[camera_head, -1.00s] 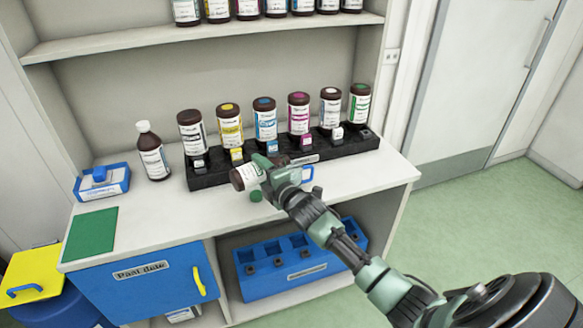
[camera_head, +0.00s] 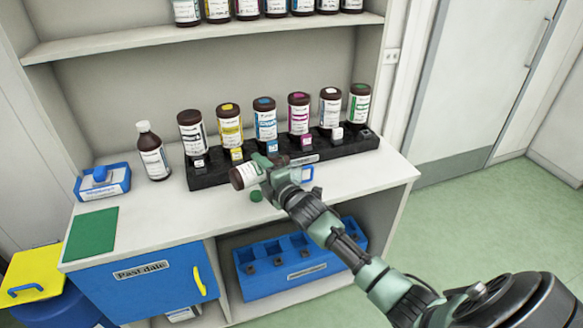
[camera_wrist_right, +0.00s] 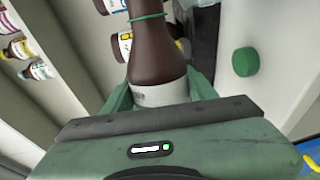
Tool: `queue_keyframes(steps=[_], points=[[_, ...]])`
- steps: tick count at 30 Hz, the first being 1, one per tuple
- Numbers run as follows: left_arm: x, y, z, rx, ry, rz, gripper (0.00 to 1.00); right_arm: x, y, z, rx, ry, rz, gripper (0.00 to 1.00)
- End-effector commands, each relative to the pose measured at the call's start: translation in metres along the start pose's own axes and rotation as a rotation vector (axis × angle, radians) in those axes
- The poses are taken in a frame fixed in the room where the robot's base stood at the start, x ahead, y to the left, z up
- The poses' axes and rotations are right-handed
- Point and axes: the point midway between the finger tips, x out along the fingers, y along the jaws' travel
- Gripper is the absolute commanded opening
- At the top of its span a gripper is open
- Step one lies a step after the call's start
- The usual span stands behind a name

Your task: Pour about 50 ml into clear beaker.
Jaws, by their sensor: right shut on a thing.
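My right gripper (camera_head: 272,170) is shut on a brown bottle (camera_head: 246,175) with a white label, held nearly on its side above the front of the counter. In the right wrist view, the bottle's brown neck (camera_wrist_right: 155,45) carries a green ring; its mouth is cut off by the frame's top edge. A green cap (camera_head: 256,196) lies on the counter below, and it also shows in the right wrist view (camera_wrist_right: 245,61). A blue-edged item (camera_head: 308,174) is partly hidden behind the gripper. I cannot make out a clear beaker. My left gripper is not in view.
A black rack (camera_head: 210,178) with several brown bottles stands behind the gripper. A white-capped bottle (camera_head: 152,155) and a blue box (camera_head: 103,188) stand left, near a green mat (camera_head: 92,234). A blue rack (camera_head: 262,283) sits on the lower shelf. The counter's right end is clear.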

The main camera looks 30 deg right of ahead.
Motion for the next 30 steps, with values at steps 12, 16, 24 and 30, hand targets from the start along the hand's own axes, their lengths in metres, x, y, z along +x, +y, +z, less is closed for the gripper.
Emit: queue_keyframes(steps=[12,16,24,30], points=[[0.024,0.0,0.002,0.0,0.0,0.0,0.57,0.002,-0.02,-0.002,-0.093,-0.01,0.001,0.06],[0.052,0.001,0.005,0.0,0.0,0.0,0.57,0.004,-0.038,-0.007,-0.291,-0.032,0.003,0.06],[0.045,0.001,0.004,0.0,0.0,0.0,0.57,0.003,-0.029,-0.006,-0.428,-0.048,0.002,0.06],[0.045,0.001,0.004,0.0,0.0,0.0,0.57,0.003,-0.029,-0.004,-0.498,-0.056,0.002,0.06]])
